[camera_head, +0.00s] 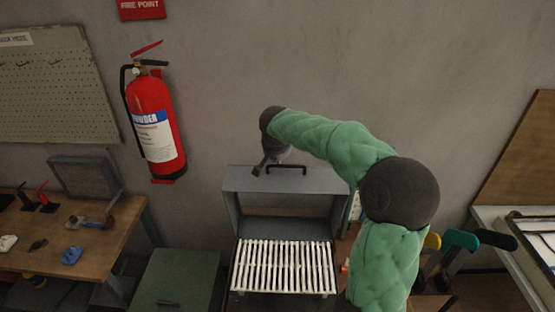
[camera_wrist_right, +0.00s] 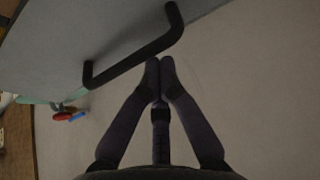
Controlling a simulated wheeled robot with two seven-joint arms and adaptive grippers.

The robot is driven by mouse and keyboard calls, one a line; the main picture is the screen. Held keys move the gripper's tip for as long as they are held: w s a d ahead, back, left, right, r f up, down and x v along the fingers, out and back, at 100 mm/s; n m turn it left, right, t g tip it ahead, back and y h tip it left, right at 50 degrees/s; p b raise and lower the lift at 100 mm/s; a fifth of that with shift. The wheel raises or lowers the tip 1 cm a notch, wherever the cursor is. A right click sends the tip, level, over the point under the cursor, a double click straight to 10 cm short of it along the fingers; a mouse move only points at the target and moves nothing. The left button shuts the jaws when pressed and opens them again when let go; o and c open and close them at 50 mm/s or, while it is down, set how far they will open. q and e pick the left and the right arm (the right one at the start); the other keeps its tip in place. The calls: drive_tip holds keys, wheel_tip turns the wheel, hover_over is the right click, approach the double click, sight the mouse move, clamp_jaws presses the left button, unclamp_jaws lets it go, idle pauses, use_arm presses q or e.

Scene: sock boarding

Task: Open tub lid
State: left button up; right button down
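A grey lid (camera_head: 240,182) with a black bar handle (camera_head: 287,168) on its top stands raised behind a row of white slats (camera_head: 285,267), which seem to lie over the tub. My right arm comes in from the lower right and arches over to the lid. My right gripper (camera_head: 259,170) is beside the handle, to its left, at the lid's upper edge. In the right wrist view the fingertips (camera_wrist_right: 161,72) are together with nothing between them, close to the handle (camera_wrist_right: 135,55); whether they touch it I cannot tell. My left gripper is out of view.
A red fire extinguisher (camera_head: 153,120) hangs on the wall to the left. A wooden bench (camera_head: 110,238) with small tools stands at left, and a green box (camera_head: 172,283) sits beside the tub. Yellow and teal handled items (camera_head: 460,240) are at right.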

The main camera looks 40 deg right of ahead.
drive_tip(key=v, duration=1.1)
